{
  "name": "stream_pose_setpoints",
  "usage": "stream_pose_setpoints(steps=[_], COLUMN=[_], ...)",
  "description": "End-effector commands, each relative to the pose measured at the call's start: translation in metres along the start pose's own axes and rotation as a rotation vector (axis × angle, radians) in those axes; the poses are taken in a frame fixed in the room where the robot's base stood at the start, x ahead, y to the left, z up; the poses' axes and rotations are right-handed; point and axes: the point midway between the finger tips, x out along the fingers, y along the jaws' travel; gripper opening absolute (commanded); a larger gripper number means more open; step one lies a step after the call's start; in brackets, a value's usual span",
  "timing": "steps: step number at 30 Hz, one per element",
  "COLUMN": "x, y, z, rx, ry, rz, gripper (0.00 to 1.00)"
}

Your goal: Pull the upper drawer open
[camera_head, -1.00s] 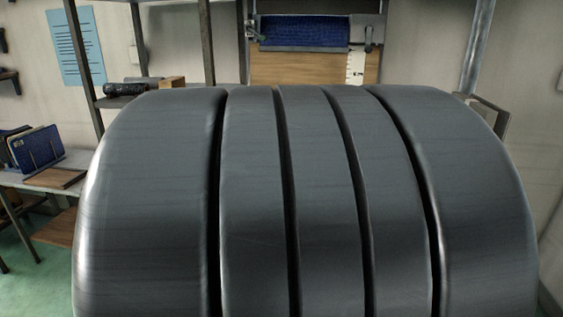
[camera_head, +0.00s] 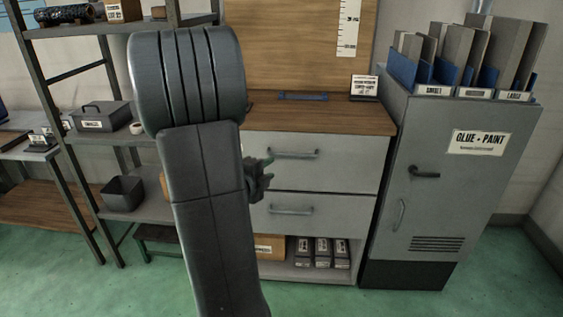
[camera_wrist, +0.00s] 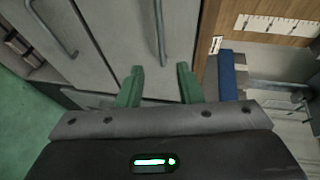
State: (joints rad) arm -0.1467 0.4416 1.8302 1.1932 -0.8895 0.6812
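The upper drawer (camera_head: 345,170) is a grey front under the wooden worktop, flush with the cabinet and shut. Its bar handle (camera_head: 293,154) runs level across it; it also shows in the wrist view (camera_wrist: 159,30). My gripper (camera_head: 268,163) is just left of this handle in the head view, partly hidden by my arm. In the wrist view its two green fingers (camera_wrist: 160,68) are spread apart with nothing held. The handle's near end appears between and beyond the fingertips; contact cannot be told. The lower drawer (camera_head: 325,215) with its own handle (camera_head: 290,210) is also shut.
A grey glue and paint cabinet (camera_head: 440,190) stands close on the right, with file holders on top. A shelf rack (camera_head: 88,95) with boxes is on the left. Boxes (camera_head: 322,250) sit in the open bay below the drawers. Green floor (camera_head: 330,295) in front is clear.

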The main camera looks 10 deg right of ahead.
Motion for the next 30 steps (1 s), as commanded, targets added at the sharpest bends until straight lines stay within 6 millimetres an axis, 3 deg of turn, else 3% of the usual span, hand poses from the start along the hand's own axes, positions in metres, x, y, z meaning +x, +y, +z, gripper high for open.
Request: stream_pose_setpoints(steps=[5, 19, 24, 30], x=[0.018, 0.113, 0.131, 0.137], y=[0.001, 0.001, 0.0, -0.001], z=[-0.001, -0.001, -0.001, -0.001], rx=[0.004, 0.002, 0.001, 0.001], ry=[0.007, 0.004, 0.002, 0.001], rz=[0.0, 0.0, 0.0, -0.001], gripper=[0.33, 0.33, 0.33, 0.33])
